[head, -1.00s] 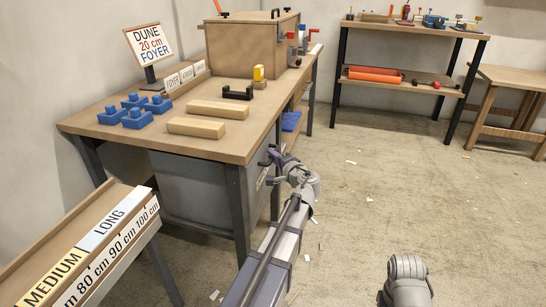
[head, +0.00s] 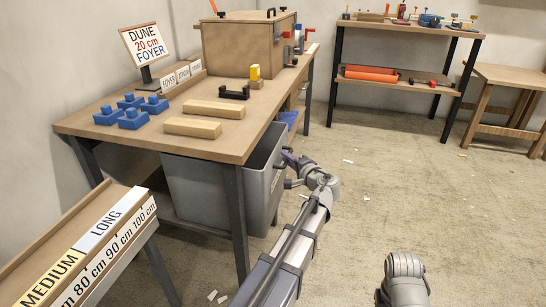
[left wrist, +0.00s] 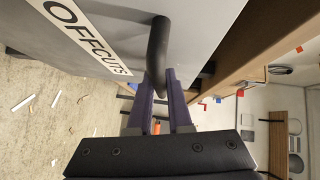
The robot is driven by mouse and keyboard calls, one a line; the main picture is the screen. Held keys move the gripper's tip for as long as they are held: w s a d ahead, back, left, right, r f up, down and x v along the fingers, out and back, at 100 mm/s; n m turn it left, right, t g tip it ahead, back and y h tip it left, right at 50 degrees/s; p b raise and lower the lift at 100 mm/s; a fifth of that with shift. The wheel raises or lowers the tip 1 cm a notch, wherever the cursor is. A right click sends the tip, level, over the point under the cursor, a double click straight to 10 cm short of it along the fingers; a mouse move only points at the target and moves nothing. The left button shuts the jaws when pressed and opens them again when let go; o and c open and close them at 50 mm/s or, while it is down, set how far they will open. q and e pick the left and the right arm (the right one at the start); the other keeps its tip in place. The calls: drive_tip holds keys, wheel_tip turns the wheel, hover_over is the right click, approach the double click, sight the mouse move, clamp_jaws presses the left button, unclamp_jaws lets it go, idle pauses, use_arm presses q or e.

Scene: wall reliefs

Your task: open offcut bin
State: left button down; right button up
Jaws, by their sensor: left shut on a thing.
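The grey offcut bin (head: 200,188) is pulled part of the way out from under the workbench, and its open top shows beyond the bench edge. In the left wrist view its grey front (left wrist: 185,25) carries a white OFFCUTS label (left wrist: 85,35) and a black bar handle (left wrist: 157,45). My left gripper (left wrist: 160,88) is shut on this handle, with its purple fingers either side of it. In the head view my left gripper (head: 290,160) is at the upper part of the bin's front.
The workbench (head: 130,145) above holds wooden blocks (head: 193,127), several blue blocks (head: 133,119) and a wooden box (head: 250,40). A rack with length labels (head: 100,235) stands at the front left. The floor (head: 390,190) right of the bin is open, with small scraps.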

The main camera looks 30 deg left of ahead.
use_arm(q)
drive_tip(key=w+d, duration=0.4)
drive_tip(key=d, duration=1.4)
drive_tip(key=shift+w+d, duration=0.2)
drive_tip(key=shift+d, duration=0.05)
drive_tip(key=c, duration=1.1)
unclamp_jaws()
use_arm(e)
drive_tip(key=shift+d, duration=0.15)
